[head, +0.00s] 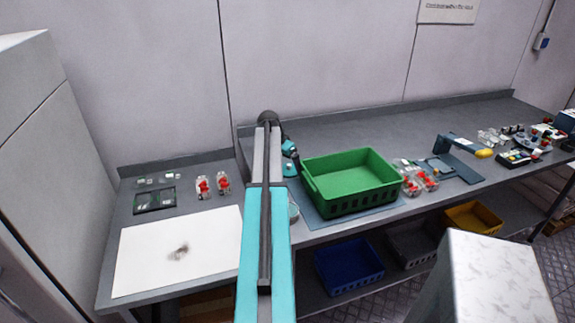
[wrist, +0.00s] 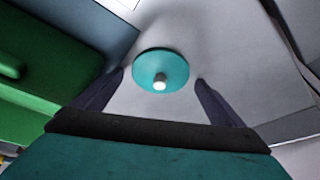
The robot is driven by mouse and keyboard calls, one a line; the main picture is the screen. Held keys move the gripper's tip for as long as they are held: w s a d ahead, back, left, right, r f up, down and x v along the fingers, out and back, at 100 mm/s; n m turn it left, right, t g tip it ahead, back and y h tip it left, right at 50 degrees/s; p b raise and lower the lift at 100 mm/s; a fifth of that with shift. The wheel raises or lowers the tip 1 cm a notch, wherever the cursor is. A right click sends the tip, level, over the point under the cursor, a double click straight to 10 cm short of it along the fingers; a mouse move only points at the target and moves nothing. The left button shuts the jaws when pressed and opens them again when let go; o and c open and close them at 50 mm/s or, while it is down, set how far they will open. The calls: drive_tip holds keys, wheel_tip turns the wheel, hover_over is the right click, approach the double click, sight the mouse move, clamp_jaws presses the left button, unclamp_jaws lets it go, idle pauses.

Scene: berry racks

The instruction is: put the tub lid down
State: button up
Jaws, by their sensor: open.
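The tub lid (wrist: 150,68) is a round teal disc with a pale knob, seen in the wrist view over the grey bench top. It looks flat, and I cannot tell whether it touches the surface. My gripper (wrist: 160,79) is open, with one dark finger on each side of the lid and a gap to both. In the head view, a small teal patch that looks like the lid (head: 290,170) shows just below the gripper's end, left of the green crate. A pale round rim (head: 294,211), perhaps a tub, is partly hidden by my arm.
A green crate (head: 352,168) stands close to the right on a blue-grey mat (head: 325,217). A white board (head: 165,262) and red-filled clear punnets (head: 203,188) lie to the left. The bench behind the crate is clear.

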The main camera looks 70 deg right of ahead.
drive_tip(key=shift+r, duration=0.15)
drive_tip(key=b+v, duration=0.2)
drive_tip(key=v, duration=1)
idle(0.8)
